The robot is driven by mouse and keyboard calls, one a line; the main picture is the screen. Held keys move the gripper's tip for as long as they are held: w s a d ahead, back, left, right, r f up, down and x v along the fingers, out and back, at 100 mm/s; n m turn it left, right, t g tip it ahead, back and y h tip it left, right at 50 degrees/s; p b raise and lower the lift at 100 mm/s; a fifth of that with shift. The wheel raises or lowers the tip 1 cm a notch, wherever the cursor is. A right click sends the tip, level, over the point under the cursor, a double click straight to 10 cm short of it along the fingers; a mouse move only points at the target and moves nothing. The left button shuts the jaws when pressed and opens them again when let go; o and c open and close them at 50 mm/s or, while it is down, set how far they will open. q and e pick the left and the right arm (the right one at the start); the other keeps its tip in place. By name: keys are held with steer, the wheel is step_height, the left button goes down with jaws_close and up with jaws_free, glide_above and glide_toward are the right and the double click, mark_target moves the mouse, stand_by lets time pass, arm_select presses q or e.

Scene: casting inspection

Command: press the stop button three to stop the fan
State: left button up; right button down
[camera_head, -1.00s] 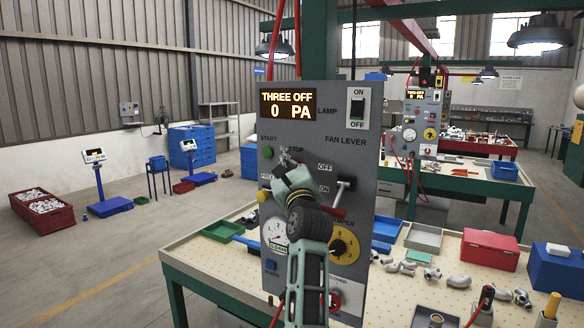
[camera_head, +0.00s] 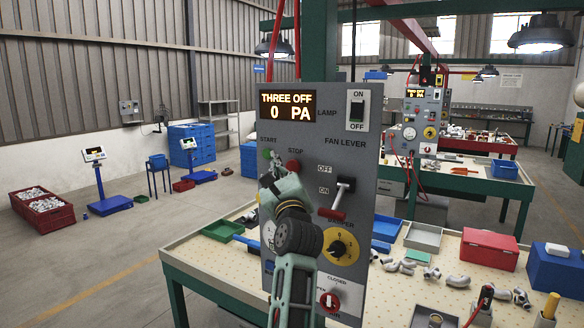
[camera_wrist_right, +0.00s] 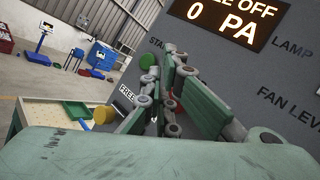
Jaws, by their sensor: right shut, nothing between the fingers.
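The grey control panel (camera_head: 350,150) stands upright at the middle, and its display (camera_head: 288,106) reads "THREE OFF 0 PA". The red stop button (camera_head: 293,166) shows under the STOP label. The green start button (camera_head: 267,153) is to its left. My right gripper (camera_head: 270,168) is shut and empty in front of the panel, just left of the stop button. In the right wrist view the closed fingers (camera_wrist_right: 172,80) cover most of the stop button area; the start button (camera_wrist_right: 147,62) shows left of them. I cannot tell whether the fingertips touch the panel. My left gripper is not in view.
The fan lever (camera_head: 338,198) with a red grip and a yellow dial (camera_head: 340,247) are right of my arm. A lamp switch (camera_head: 357,107) is above. The bench (camera_head: 455,255) holds a red box (camera_head: 490,249), a blue bin (camera_head: 556,270) and metal castings.

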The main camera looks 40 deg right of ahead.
steer(key=a, duration=0.1)
steer(key=s+a, duration=0.1)
steer(key=shift+s+a, duration=0.1)
steer(key=shift+a, duration=0.2)
stand_by(0.7)
